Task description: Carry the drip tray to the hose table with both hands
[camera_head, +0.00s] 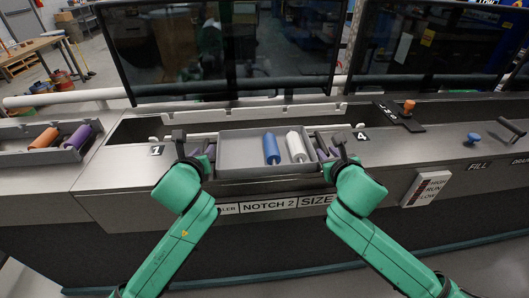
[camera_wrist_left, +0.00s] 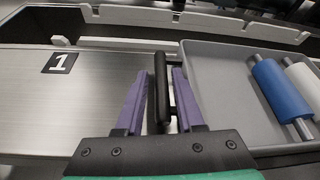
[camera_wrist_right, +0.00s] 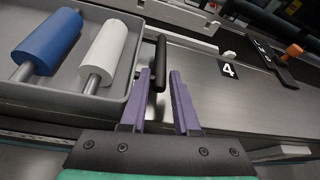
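The grey drip tray (camera_head: 240,153) sits on the metal counter between labels 1 and 4. It holds a blue roller (camera_head: 271,148) and a white roller (camera_head: 296,147). My left gripper (camera_head: 193,155) is open at the tray's left end, and its fingers stand on both sides of the black left handle (camera_wrist_left: 160,88) with gaps. My right gripper (camera_head: 340,155) is open at the right end, its fingers on either side of the black right handle (camera_wrist_right: 160,62), apart from it. No table is marked as the hose table; a wooden table (camera_head: 32,44) stands at the far left.
Another grey tray (camera_head: 12,155) with orange and purple rollers lies on the left. Dark screens (camera_head: 235,50) stand behind the counter. A black plate with an orange knob (camera_head: 409,106) and a blue knob (camera_head: 474,138) are on the right. Bare counter (camera_head: 120,175) flanks the tray.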

